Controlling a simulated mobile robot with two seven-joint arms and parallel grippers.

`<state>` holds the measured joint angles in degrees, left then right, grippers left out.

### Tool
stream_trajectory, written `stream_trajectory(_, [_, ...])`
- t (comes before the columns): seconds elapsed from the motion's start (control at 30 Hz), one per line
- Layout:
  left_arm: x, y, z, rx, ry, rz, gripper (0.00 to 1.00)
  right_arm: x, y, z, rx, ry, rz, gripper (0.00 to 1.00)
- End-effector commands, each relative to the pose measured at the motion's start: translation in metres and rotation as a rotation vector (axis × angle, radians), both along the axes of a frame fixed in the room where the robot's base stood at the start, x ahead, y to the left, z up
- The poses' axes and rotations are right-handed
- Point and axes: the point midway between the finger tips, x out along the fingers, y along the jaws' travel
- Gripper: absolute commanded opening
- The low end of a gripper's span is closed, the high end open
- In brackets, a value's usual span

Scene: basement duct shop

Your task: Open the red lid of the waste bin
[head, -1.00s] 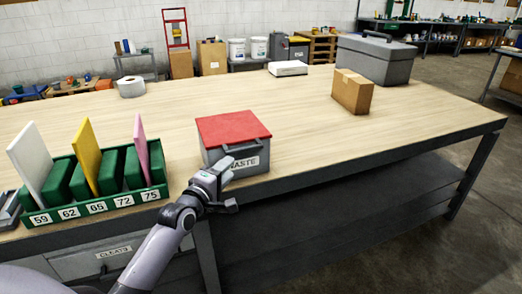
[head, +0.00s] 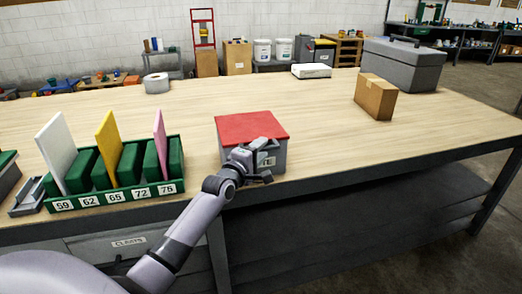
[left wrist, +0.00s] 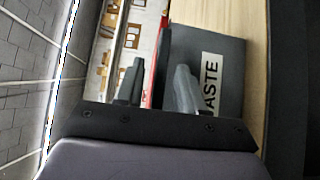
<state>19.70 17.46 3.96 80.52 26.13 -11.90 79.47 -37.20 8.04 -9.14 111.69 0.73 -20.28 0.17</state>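The waste bin (head: 280,163) is a grey box with a closed red lid (head: 251,127), standing near the front edge of the workbench. My left gripper (head: 262,160) is at the bin's front, just below the lid's front edge, and covers part of the WASTE label. In the left wrist view the fingers (left wrist: 157,85) are apart, with the thin red lid edge (left wrist: 155,62) showing between them. One finger lies over the bin's grey front (left wrist: 228,65). Contact with the lid cannot be told. My right gripper is not in view.
A green rack (head: 120,196) with numbered slots and upright panels stands left of the bin on the workbench (head: 320,110). A cardboard box (head: 376,97) and a grey toolbox (head: 404,66) stand at right. The bench is clear behind the bin.

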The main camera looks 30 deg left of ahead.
Motion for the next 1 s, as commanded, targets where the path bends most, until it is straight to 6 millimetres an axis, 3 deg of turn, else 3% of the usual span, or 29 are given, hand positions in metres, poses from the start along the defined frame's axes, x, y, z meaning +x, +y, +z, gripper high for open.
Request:
stream_trajectory(0.4, [0.007, 0.001, 0.0, 0.002, 0.0, 0.001, 0.38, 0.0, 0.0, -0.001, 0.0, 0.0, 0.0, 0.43])
stream_trajectory(0.43, [0.007, 0.001, 0.0, 0.002, 0.0, 0.001, 0.35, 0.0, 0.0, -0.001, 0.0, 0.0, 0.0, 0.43])
stream_trajectory(0.53, [0.007, 0.001, 0.0, 0.002, 0.0, 0.001, 0.03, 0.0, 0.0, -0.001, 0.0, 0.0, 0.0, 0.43])
stream_trajectory(0.57, [0.007, 0.001, 0.0, 0.002, 0.0, 0.001, 0.0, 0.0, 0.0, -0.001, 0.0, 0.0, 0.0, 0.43])
stream_trajectory(1.0, [0.017, 0.0, 0.01, 0.002, -0.003, 0.001, 0.0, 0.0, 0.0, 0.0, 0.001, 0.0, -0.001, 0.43])
